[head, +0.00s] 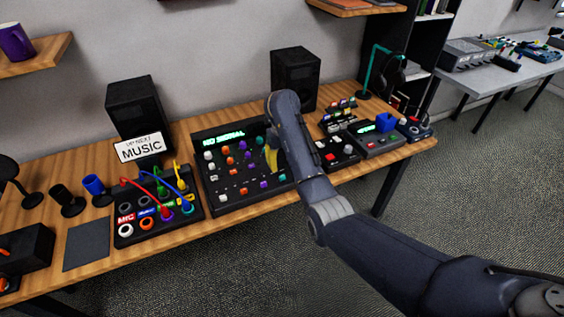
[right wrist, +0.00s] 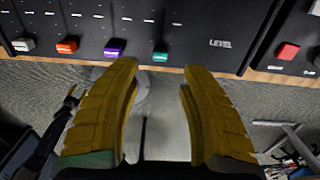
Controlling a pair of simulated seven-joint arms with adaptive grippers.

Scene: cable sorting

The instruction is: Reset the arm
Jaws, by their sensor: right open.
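My right arm comes in from the lower right of the head view and reaches over the mixer. My right gripper (head: 272,158) shows there only as a bit of yellow finger, with the rest hidden behind my arm. In the right wrist view its two yellow fingers (right wrist: 160,75) are apart with nothing between them. The mixer (right wrist: 185,50) spans the top of that view, with its front edge just beyond the fingertips. In the head view the mixer (head: 205,160) shows its "NO SIGNAL" display and coloured knobs. My left gripper is not in view.
A patch box (head: 126,238) with coloured cables stands left of the mixer, by a "MUSIC" sign (head: 140,147). Black speakers (head: 133,105) (head: 295,75) stand behind. A red-button box (head: 338,152) and a headphone stand (head: 370,72) are at right. Floor is clear in front.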

